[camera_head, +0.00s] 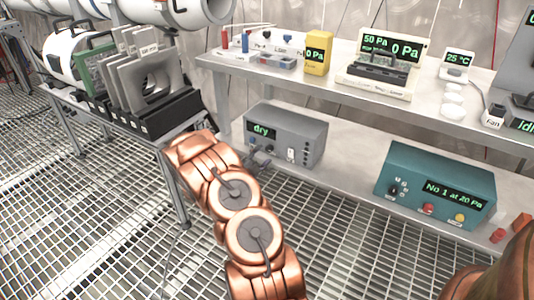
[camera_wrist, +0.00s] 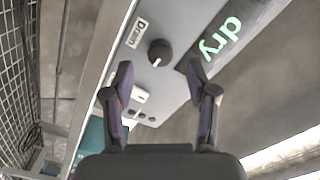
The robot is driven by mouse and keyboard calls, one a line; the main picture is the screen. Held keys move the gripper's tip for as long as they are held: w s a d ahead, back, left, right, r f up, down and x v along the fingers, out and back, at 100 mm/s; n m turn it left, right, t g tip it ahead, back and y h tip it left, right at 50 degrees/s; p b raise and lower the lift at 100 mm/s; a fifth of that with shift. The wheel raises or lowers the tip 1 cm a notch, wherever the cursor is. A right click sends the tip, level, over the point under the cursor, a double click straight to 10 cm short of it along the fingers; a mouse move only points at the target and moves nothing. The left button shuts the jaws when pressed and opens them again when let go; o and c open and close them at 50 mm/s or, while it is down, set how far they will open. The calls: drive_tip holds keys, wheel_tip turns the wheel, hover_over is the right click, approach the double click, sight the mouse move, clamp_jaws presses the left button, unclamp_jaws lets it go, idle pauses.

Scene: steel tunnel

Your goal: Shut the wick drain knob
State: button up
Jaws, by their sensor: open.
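The grey box (camera_head: 299,124) with a green "dry" display stands on the lower shelf in the head view. In the wrist view its face is close and turned, with the "dry" display (camera_wrist: 222,37) at upper right. The round black drain knob (camera_wrist: 160,52) is on this face, beside a "Drain" label (camera_wrist: 136,32). My gripper (camera_wrist: 160,76) is open, its two dark fingers spread to either side below the knob in the picture; I see no contact. In the head view my gripper (camera_head: 259,163) is at the box's left front, small and partly hidden by my arm.
A white switch (camera_wrist: 140,94) and small dark buttons sit near the knob on the same face. A teal box (camera_head: 436,185) stands farther right on the lower shelf (camera_head: 345,175). A rack of grey plates (camera_head: 150,75) stands at left. The upper shelf holds several instruments.

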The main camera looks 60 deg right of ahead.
sight(268, 150)
drive_tip(key=shift+d+b, duration=0.35)
drive_tip(key=shift+d, duration=1.45)
drive_tip(key=shift+c, duration=0.4)
clamp_jaws()
